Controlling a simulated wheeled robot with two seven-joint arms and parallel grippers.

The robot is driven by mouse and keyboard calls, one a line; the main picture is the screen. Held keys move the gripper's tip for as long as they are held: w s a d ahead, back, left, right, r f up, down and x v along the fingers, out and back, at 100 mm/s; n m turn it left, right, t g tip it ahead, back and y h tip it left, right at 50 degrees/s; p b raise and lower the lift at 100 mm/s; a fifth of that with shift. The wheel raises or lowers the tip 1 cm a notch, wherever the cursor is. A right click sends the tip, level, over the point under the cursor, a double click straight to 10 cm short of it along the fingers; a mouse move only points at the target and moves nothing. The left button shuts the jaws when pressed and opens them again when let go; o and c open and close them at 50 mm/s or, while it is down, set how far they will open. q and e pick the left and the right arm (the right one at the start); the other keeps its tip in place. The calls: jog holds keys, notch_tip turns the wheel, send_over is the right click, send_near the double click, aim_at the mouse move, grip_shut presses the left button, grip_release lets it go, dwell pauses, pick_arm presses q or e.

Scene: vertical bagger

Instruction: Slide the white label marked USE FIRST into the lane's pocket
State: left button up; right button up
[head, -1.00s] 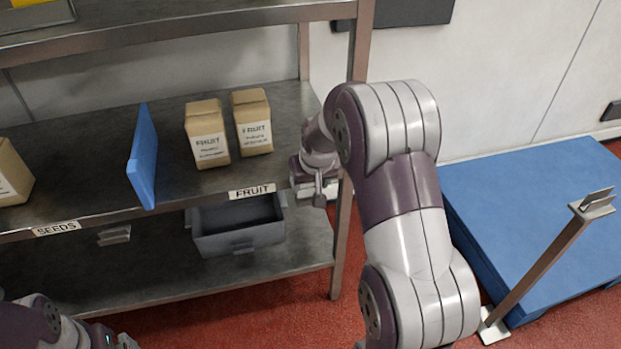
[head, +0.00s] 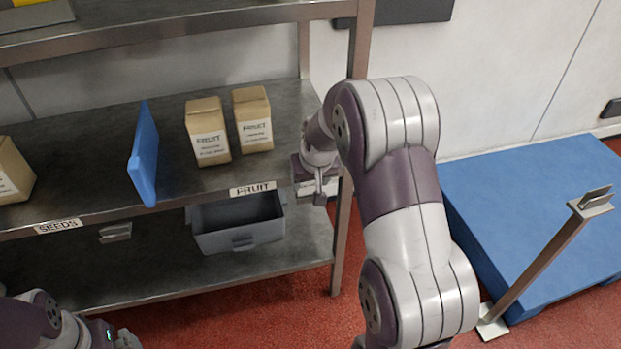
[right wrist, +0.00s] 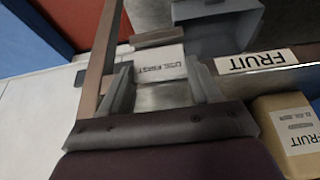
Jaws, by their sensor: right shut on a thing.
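The white label marked USE FIRST (right wrist: 160,66) is between the fingertips of my right gripper (right wrist: 160,84), which is shut on it. In the head view, my right gripper (head: 318,186) is at the shelf's front edge, right of the FRUIT sign (head: 253,189), partly hidden by my own arm. A narrow brownish strip (right wrist: 158,37) lies just beyond the label in the wrist view; I cannot tell whether it is the pocket or whether they touch. A small metal holder (head: 115,232) hangs under the shelf edge near the SEEDS sign (head: 58,226). My left gripper (head: 128,340) is mostly cut off at bottom left.
Two FRUIT bags (head: 208,133) stand on the shelf (head: 90,195) beside a blue divider (head: 143,155). A grey bin (head: 238,238) sits on the shelf below. The shelf post (head: 341,235) is close to my right gripper. A post with an empty-looking clip (head: 592,203) stands by a blue platform.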

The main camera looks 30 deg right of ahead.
jog(key=shift+f, duration=0.15)
dwell(0.3)
jog(key=shift+f, duration=0.75)
dwell(0.7)
jog(key=o, duration=1.2)
jog(key=shift+o, duration=0.2)
jog(key=shift+r, duration=0.1)
